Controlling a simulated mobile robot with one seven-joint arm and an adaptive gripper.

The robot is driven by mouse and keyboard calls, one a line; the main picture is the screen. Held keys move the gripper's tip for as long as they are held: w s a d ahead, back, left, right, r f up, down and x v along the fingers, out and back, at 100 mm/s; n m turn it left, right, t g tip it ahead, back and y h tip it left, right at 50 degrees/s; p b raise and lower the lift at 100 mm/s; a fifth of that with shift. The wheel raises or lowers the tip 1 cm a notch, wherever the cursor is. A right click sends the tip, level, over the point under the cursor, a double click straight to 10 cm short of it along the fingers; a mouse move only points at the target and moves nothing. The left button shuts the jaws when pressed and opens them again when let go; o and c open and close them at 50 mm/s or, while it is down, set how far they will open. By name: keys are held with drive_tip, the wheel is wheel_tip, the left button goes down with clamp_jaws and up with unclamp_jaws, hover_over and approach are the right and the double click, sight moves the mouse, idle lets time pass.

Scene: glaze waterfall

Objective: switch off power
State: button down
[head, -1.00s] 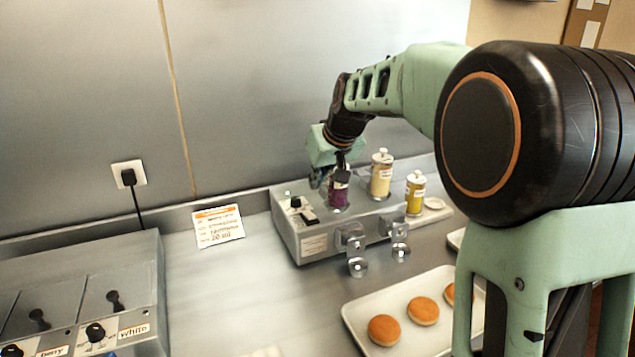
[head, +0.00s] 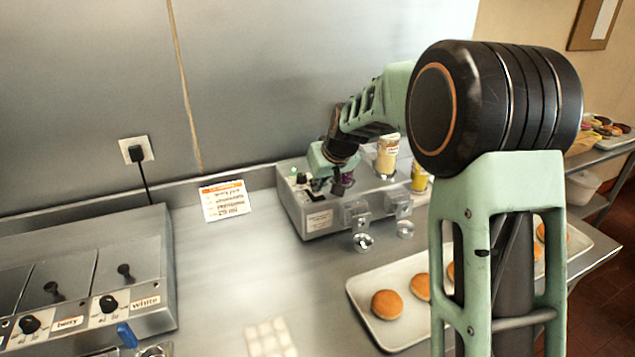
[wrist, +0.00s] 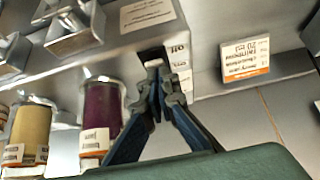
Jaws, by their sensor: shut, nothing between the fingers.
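A grey metal dispenser box (head: 319,221) stands on the counter in the head view. A small black power switch (wrist: 152,55) shows on it in the wrist view, beside a label reading "off" (wrist: 178,48). My gripper (wrist: 156,84) is shut and empty, with its fingertips right at the switch, partly covering it. I cannot tell if they touch it or which way it is set.
A purple jar (wrist: 100,112) and a pale yellow jar (wrist: 32,128) stand beside my fingers. A paper card (head: 225,201) is left of the box. A tray (head: 372,324) of buns lies in front. A fryer-like unit (head: 150,245) is at left, below a wall plug (head: 136,152).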

drive_tip(key=f+b, duration=0.1)
drive_tip(key=b, duration=0.2)
drive_tip(key=shift+d, duration=0.1)
drive_tip(key=t+b, duration=0.1)
drive_tip(key=b, duration=0.2)
drive_tip(key=shift+s+f, duration=0.15)
drive_tip(key=shift+f, duration=0.05)
drive_tip(key=shift+r, duration=0.3)
drive_tip(key=shift+r+p, duration=0.5)
drive_tip(key=shift+r, duration=0.35)
